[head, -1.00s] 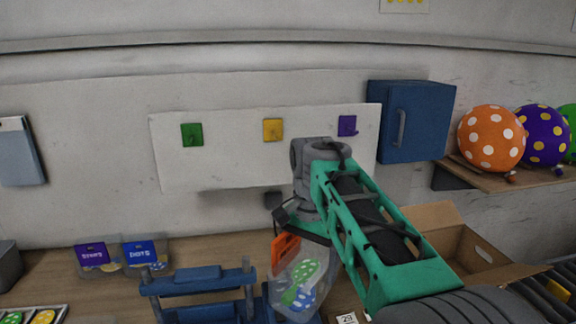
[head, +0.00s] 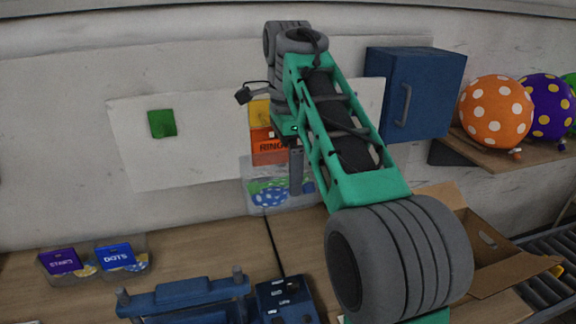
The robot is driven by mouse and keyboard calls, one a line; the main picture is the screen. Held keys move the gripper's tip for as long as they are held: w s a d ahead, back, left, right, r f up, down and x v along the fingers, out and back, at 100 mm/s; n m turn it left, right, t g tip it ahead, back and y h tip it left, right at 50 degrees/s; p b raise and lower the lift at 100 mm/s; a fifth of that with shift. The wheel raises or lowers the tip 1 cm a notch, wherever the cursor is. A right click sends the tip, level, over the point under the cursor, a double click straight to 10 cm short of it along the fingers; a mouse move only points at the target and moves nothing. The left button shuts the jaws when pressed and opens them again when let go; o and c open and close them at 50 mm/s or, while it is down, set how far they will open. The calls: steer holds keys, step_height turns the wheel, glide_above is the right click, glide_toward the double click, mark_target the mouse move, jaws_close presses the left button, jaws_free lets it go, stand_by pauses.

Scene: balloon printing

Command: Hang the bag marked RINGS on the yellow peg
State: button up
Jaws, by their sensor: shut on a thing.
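The bag marked RINGS (head: 268,148) has an orange header and a clear pouch with green and blue discs. It hangs upright in front of the white board, just below the yellow peg plate (head: 259,112). My gripper (head: 294,145) is shut on the bag at its header's right side. My arm hides the right of the yellow plate and part of the bag. I cannot tell whether the bag touches the peg.
The board (head: 200,130) also carries a green peg plate (head: 162,123). Bags marked STARS (head: 62,262) and DOTS (head: 116,257) lie on the bench. A blue press (head: 190,296) stands below. A blue cabinet (head: 428,90) and a cardboard box (head: 485,250) are at right.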

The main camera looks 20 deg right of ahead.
mark_target(281, 150)
steer(key=shift+w+f+p, duration=0.1)
steer(key=shift+w+p, duration=1.35)
steer(key=shift+w, duration=0.9)
steer(key=shift+w+p, duration=1.35)
steer(key=shift+w, duration=0.3)
steer(key=shift+w+f, duration=0.1)
steer(key=shift+w, duration=0.15)
steer(key=shift+c, duration=0.8)
steer(key=shift+w+f, duration=0.4)
steer(key=shift+w, duration=0.2)
steer(key=shift+f, duration=0.1)
steer(key=o, duration=1.3)
